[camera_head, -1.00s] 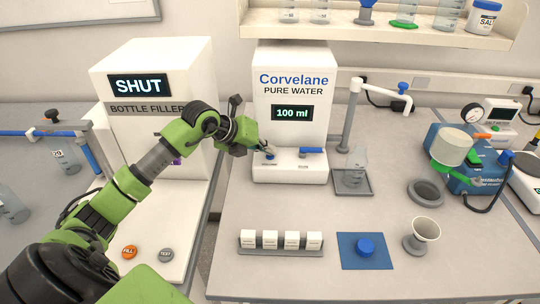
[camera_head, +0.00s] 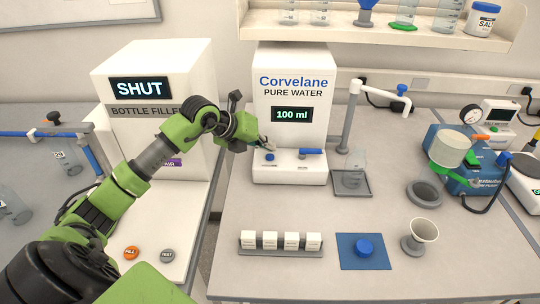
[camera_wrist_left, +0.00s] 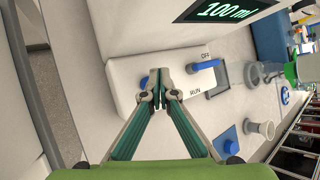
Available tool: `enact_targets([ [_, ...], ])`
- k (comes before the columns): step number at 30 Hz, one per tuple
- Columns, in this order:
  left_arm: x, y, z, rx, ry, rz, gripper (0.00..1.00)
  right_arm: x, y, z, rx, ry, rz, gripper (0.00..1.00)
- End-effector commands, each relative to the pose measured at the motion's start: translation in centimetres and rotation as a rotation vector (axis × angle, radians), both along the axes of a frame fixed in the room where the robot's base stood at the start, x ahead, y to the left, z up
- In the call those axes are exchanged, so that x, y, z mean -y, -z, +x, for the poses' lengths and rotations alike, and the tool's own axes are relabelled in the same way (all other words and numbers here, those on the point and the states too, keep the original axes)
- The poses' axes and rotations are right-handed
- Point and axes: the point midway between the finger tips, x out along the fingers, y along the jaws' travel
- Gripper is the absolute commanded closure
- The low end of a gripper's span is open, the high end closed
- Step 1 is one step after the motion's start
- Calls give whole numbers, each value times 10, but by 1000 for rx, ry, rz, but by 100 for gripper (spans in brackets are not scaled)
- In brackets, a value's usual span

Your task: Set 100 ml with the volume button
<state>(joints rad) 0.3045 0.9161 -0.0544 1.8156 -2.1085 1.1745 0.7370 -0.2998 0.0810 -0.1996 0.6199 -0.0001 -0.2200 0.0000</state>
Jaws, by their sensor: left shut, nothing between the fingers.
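The white Corvelane pure water dispenser (camera_head: 292,80) stands at the back of the bench. Its display (camera_head: 292,114) reads "100 ml". On its base are a round blue button (camera_head: 270,157) at the left and a blue lever (camera_head: 310,151) at the right, marked OFF and RUN in the wrist view. My left gripper (camera_head: 268,145) is shut and empty, just above and behind the blue button, apart from it. In the wrist view the gripper (camera_wrist_left: 161,97) partly hides the blue button (camera_wrist_left: 144,82). My right gripper is not in view.
A bottle filler (camera_head: 150,100) showing "SHUT" stands at the left, close to my left arm. A glass flask (camera_head: 357,162) stands on a small tray at the right of the dispenser. White blocks in a rack (camera_head: 280,252) and a blue mat (camera_head: 378,262) lie in front.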

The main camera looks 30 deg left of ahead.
Motion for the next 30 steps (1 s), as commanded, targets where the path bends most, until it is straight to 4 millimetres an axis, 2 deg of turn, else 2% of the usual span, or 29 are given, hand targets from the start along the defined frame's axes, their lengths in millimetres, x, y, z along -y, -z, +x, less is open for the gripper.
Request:
enact_targets([
  [14,0,-47,0,1,-1,0,100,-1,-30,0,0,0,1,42],
  [30,0,-48,0,0,0,0,100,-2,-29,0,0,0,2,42],
])
